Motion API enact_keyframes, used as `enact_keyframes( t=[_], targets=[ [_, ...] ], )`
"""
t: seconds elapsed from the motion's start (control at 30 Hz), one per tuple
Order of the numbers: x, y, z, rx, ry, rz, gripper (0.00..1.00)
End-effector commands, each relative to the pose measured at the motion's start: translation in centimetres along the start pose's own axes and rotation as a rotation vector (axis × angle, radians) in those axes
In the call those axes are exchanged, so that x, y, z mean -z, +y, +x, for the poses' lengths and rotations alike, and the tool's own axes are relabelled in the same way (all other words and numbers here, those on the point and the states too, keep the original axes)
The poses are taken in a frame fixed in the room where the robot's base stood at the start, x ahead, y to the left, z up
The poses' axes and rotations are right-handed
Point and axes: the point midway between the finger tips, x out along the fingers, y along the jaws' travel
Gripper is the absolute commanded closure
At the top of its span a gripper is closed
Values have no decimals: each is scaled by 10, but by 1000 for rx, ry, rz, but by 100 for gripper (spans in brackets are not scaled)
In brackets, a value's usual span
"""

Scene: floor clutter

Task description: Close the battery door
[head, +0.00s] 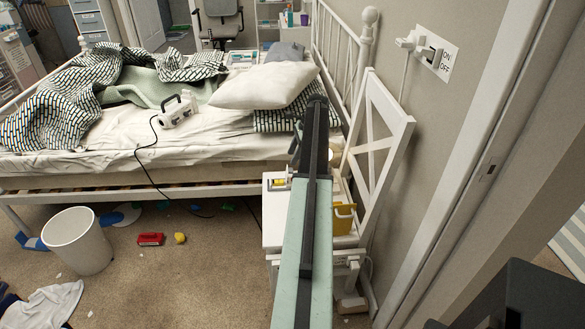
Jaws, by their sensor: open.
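A small pale item with a yellow, battery-like part (279,184) lies at the left edge of the white nightstand (274,230). It looks like an open battery compartment, but it is too small to make out a door. My arm crosses the middle of the view and hides part of the nightstand top. My gripper (298,140) is at the far end of the arm, above and beyond this item, with its jaws mostly hidden by the arm. It is open, and I see nothing held in it.
A white device (177,110) with a black cord lies on the bed (110,160). A yellow container (343,218) stands on the nightstand's right side. A white bin (77,241), a red item (150,239) and clothing (42,306) are on the floor. A white crossed panel (388,142) leans right.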

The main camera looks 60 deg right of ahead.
Motion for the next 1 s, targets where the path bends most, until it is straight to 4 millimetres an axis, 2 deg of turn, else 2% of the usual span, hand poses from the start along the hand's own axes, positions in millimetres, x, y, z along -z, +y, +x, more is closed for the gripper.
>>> enact_keyframes(
  t=[0.03,0.1,0.27,0.47,0.73,0.83,1.0],
  targets=[
    [18,-5,-9,9,-7,47,47],
    [29,-6,-14,15,-13,84,47],
    [32,-4,-12,16,-15,94,47],
    [33,-4,10,16,-14,91,47],
    [33,-4,58,16,-14,91,47],
    [32,-5,65,16,-14,91,47],
    [30,-5,64,16,-13,91,47]
  ],
)
